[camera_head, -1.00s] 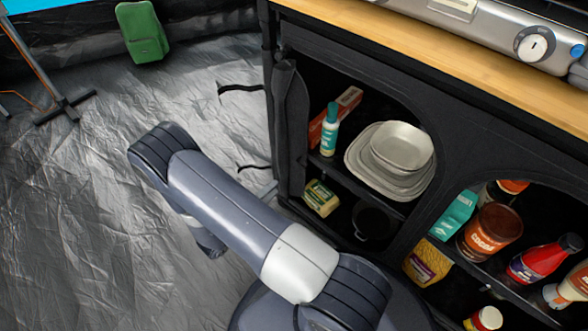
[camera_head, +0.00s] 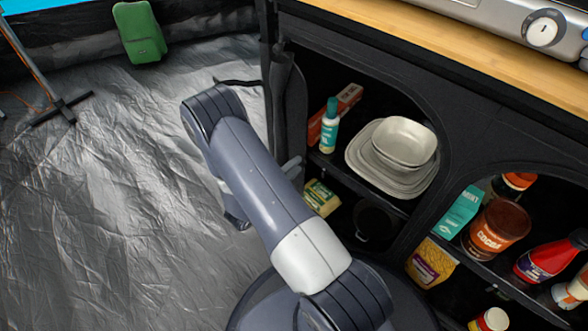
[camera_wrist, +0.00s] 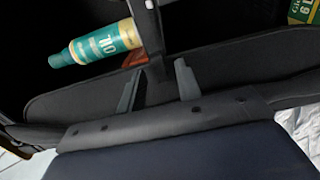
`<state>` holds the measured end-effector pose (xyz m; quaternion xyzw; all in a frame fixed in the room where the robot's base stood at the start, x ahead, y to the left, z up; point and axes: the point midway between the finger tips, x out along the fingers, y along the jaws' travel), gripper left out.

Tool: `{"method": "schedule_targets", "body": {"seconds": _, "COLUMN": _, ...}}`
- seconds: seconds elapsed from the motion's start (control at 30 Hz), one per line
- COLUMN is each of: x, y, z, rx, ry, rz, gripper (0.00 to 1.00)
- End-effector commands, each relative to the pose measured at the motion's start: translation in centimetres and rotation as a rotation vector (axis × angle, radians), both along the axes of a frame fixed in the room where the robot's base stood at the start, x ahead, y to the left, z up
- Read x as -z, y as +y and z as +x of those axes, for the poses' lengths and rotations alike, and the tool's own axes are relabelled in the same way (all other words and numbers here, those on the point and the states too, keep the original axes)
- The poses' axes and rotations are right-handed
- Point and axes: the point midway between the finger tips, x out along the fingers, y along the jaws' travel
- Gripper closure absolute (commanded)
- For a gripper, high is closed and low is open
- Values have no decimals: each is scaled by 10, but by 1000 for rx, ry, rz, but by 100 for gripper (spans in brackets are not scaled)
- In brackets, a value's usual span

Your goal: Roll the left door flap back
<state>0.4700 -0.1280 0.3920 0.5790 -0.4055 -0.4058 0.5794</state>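The left door flap (camera_head: 286,105) is a dark fabric panel hanging bunched at the left edge of the left cabinet opening, which stands uncovered. My gripper (camera_head: 292,166) is mostly hidden behind my arm in the head view; a grey tip shows by the flap's lower part. In the wrist view my gripper (camera_wrist: 157,86) has its two grey fingers apart. A dark fabric band (camera_wrist: 235,75), likely the flap, runs across just past the fingers. I cannot tell whether they touch it.
An oil bottle (camera_head: 330,126), a stack of pale dishes (camera_head: 390,160) and a yellow-green packet (camera_head: 320,198) stand inside the left opening. The right opening holds a cocoa tin (camera_head: 497,230) and other groceries.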

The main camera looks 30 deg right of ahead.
Motion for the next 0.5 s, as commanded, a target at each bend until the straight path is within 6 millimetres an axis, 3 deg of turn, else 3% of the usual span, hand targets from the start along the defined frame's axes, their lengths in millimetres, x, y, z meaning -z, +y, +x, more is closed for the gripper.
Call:
{"method": "schedule_targets", "body": {"seconds": 0.33, "x": 0, "y": -3, "z": 1, "rx": 0, "ry": 0, "rz": 0, "gripper": 68}}
{"method": "schedule_targets", "body": {"seconds": 0.5, "x": 0, "y": -3, "z": 1, "rx": 0, "ry": -1, "rz": 0, "gripper": 82}}
